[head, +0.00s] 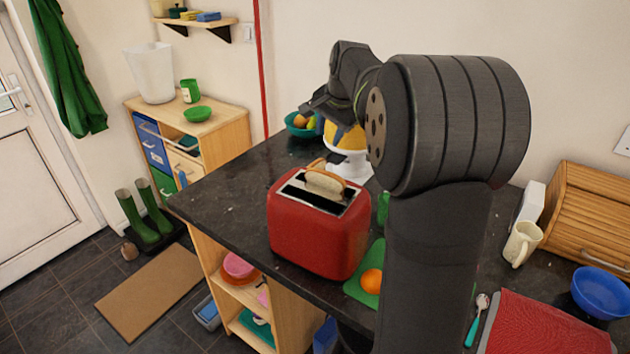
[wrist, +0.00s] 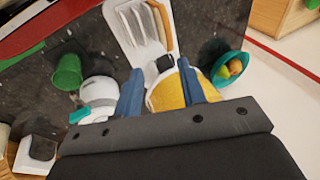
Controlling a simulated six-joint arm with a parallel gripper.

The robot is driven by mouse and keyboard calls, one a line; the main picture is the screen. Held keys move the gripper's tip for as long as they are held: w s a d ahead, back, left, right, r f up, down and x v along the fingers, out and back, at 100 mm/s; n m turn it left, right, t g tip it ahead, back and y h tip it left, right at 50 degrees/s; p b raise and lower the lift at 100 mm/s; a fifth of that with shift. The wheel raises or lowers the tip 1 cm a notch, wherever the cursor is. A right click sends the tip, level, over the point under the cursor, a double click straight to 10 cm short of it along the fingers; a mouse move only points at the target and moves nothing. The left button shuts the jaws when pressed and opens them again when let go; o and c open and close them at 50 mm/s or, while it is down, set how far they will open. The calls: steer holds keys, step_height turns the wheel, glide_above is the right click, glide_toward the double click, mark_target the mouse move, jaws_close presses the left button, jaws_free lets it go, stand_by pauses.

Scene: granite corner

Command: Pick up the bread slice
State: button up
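A bread slice (head: 325,184) sticks up from a slot of the red toaster (head: 310,237) on the dark counter. In the wrist view a bread slice (wrist: 160,27) with a brown crust stands upright at the right side of a white slotted holder (wrist: 130,28), near the top edge. My gripper (wrist: 159,67) is open with its two blue fingers apart and nothing held. It is beyond the toaster, above a yellow and white item (wrist: 166,92), which shows between the fingers. In the head view my gripper (head: 322,106) is partly hidden by my arm.
A teal fruit bowl (head: 303,124) stands at the back of the counter. A green cup (wrist: 68,72) and a white appliance (wrist: 98,92) are near the gripper. A green board (head: 358,292) with an orange (head: 371,281) lies right of the toaster. The counter's left part is clear.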

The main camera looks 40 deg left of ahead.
steer(key=s+a+r+t+h, duration=0.1)
steer(key=s+a+t+h, duration=0.1)
steer(key=a+h, duration=0.3)
steer(key=y, duration=0.1)
glide_toward(314, 163)
steer(key=x, duration=0.6)
steer(key=shift+w+d+r, duration=0.1)
steer(key=shift+w+d, duration=0.05)
steer(key=shift+d, duration=0.2)
steer(key=shift+s+a+x, duration=0.15)
steer(key=shift+x, duration=1.2)
steer(key=shift+s+a+x, duration=0.1)
steer(key=shift+x, duration=1.25)
jaws_close()
